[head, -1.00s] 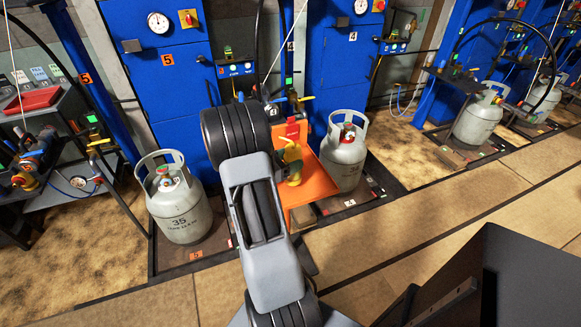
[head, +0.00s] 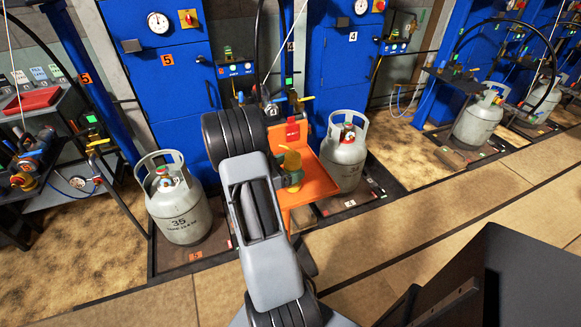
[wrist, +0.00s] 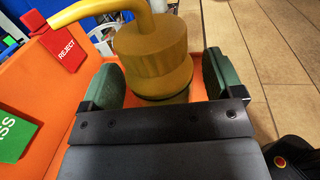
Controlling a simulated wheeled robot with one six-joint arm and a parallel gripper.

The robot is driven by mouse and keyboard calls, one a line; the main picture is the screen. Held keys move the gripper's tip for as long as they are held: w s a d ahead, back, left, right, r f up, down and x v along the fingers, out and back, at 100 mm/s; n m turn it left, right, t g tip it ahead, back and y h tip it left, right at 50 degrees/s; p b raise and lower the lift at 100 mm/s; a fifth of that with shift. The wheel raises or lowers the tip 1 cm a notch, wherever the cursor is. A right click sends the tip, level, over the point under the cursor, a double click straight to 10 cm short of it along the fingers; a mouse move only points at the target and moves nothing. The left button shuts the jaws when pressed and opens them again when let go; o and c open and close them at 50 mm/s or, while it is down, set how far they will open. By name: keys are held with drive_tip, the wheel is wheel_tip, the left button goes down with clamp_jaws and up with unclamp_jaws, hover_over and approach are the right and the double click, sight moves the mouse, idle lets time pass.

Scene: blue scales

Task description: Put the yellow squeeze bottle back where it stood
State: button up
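The yellow squeeze bottle (head: 292,161) is over the orange shelf (head: 318,185), between the blue cabinets. In the wrist view the bottle (wrist: 153,55) looks upright, its bent spout pointing left; its base is hidden behind my gripper. My gripper (wrist: 165,85) has its green finger pads on either side of the bottle. Orange shows between the bottle and the right pad, so the fingers look open around it. In the head view my gripper (head: 284,180) is partly behind my own arm. Whether the bottle's base touches the shelf is hidden.
Grey gas cylinders stand to the left (head: 178,205) and right (head: 344,155) of the shelf. Open floor lies in front.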

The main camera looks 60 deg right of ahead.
drive_tip(key=shift+r, duration=0.2)
drive_tip(key=v, duration=1.2)
drive_tip(key=s+a+r+m+t+y, duration=0.1)
drive_tip(key=a+r+m+t+y, duration=0.1)
drive_tip(key=a, duration=0.7)
drive_tip(key=a+r+m+t+y, duration=0.3)
drive_tip(key=a+m+t+y, duration=0.2)
drive_tip(key=a+y, duration=0.3)
drive_tip(key=s+a+r+m+t+y, duration=0.1)
drive_tip(key=a+m+t+y, duration=0.3)
drive_tip(key=a, duration=0.6)
drive_tip(key=shift+s+a+r+m+y, duration=0.25)
drive_tip(key=shift+s+r+m+y, duration=0.15)
drive_tip(key=shift+r+m+y, duration=0.55)
drive_tip(key=shift+f, duration=0.2)
